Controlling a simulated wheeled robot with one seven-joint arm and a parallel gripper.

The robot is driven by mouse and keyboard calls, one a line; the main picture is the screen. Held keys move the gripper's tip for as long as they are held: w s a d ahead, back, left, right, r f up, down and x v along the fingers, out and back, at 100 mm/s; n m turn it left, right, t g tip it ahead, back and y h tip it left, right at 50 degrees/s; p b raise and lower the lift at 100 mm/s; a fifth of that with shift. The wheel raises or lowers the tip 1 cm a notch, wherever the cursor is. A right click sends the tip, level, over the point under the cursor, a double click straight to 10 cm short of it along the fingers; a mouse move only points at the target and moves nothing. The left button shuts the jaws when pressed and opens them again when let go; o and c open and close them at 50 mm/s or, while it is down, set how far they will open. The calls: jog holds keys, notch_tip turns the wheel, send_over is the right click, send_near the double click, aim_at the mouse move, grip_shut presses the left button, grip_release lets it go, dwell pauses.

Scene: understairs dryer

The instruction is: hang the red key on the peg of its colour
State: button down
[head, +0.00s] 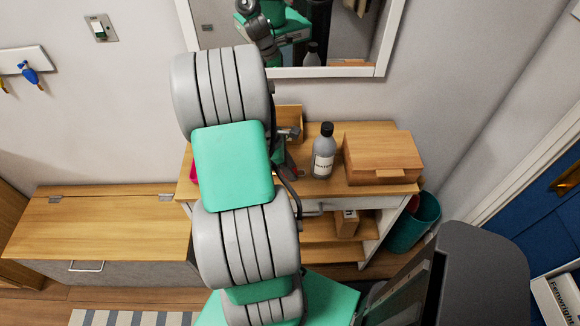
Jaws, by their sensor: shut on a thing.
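My gripper (287,134) shows only in part at the right edge of my own arm, over the wooden cabinet top. It is shut; its fingertips and most of what it holds are hidden or too small to make out. A small dark red patch (291,173) shows just below it, but I cannot make out a key's shape. The white key rack (22,58) is on the wall at the upper left, cut by the picture's edge. A blue key (30,74) and a yellow key (3,88) hang there. No red peg shows.
A labelled bottle (323,152) and a wooden box (382,157) stand on the cabinet top. A mirror (345,35) hangs above. A low wooden bench (95,222) at left is bare. A teal bin (414,225) stands at right. A light switch (100,28) is beside the rack.

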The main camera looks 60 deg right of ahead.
jog(key=c, duration=1.1)
grip_release()
jog(key=shift+f, duration=0.1)
